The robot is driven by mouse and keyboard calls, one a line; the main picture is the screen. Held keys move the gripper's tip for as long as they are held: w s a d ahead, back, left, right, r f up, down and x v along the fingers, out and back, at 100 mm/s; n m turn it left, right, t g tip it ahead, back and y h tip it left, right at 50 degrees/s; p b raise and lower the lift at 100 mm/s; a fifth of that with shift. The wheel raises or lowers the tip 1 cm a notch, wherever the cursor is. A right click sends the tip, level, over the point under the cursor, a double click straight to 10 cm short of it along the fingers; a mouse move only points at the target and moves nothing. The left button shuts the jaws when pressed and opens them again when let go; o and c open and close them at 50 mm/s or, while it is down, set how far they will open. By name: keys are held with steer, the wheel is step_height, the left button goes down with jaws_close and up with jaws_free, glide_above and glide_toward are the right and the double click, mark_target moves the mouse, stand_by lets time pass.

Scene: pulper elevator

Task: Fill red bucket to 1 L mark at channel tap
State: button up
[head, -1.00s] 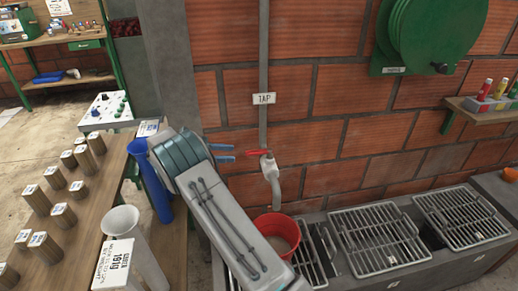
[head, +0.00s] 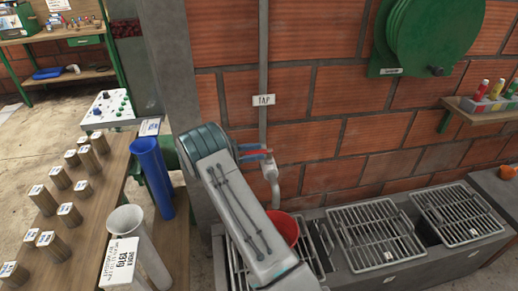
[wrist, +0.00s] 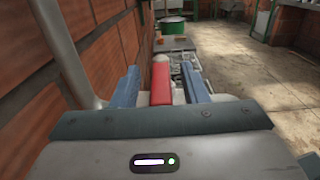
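The channel tap (head: 272,177) comes off a grey pipe on the brick wall under a TAP sign (head: 263,100). Its red handle (wrist: 161,84) stands between the two blue fingers of my gripper (wrist: 160,86) in the wrist view. The fingers are open, with a gap visible on each side of the handle. In the head view my gripper (head: 255,153) is at the tap, just left of the spout. The red bucket (head: 287,226) stands below the spout on the channel; my arm hides much of it. Its water level and 1 L mark cannot be seen.
Metal grates (head: 370,236) cover the channel to the right. A green reel (head: 433,38) hangs on the wall.

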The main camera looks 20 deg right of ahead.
steer(key=shift+s+d, duration=0.2)
steer(key=shift+d, duration=0.75)
steer(key=shift+c, duration=0.3)
jaws_close()
steer(key=shift+a, duration=0.15)
